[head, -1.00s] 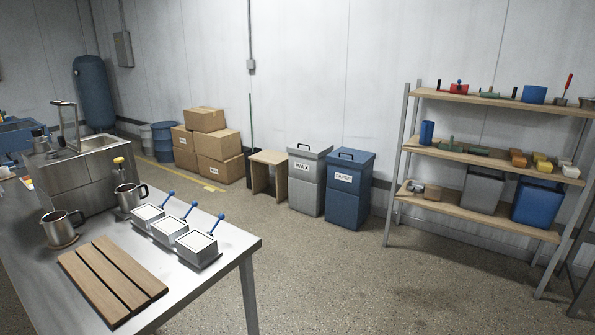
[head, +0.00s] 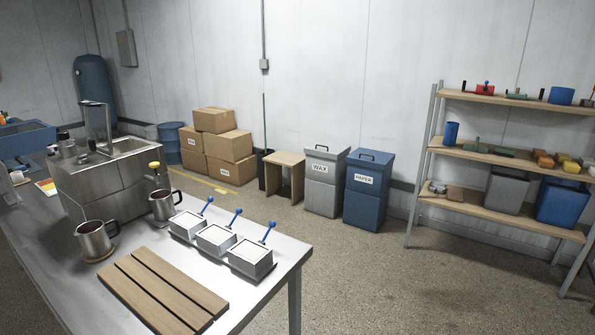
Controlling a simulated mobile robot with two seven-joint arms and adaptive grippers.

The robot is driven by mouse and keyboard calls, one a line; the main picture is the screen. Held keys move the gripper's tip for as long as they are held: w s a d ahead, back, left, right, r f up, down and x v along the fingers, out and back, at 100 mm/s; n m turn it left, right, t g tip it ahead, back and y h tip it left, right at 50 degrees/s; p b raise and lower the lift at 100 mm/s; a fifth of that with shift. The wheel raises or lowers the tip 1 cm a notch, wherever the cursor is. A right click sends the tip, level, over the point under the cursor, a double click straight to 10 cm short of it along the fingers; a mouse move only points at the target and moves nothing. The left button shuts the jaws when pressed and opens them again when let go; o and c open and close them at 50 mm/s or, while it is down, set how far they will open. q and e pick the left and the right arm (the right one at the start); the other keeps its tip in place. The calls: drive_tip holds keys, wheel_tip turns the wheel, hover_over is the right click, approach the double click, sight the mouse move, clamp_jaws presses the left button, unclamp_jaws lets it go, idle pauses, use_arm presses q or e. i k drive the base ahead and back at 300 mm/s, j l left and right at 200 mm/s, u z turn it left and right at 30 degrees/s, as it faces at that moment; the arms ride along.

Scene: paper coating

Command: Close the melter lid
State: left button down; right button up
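The melter (head: 118,186) is a steel box at the far left part of the metal table. Its lid (head: 98,124) stands upright, raised above the top, so the melter is open. A shallow rimmed opening (head: 122,150) shows in its top, but I cannot make out what is inside. A yellow-topped tap or knob (head: 154,166) sits at its right side. Neither my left gripper nor my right gripper is in view.
Two steel pitchers (head: 95,240) (head: 163,206), several blue-handled square boxes (head: 249,257) and a slatted wooden board (head: 160,290) occupy the metal table (head: 262,298). Wax (head: 323,182) and paper (head: 368,190) bins and a shelf (head: 500,153) stand beyond open floor.

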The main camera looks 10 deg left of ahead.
sight(91, 127)
drive_tip(key=j, duration=3.25)
drive_tip(key=k, duration=0.05)
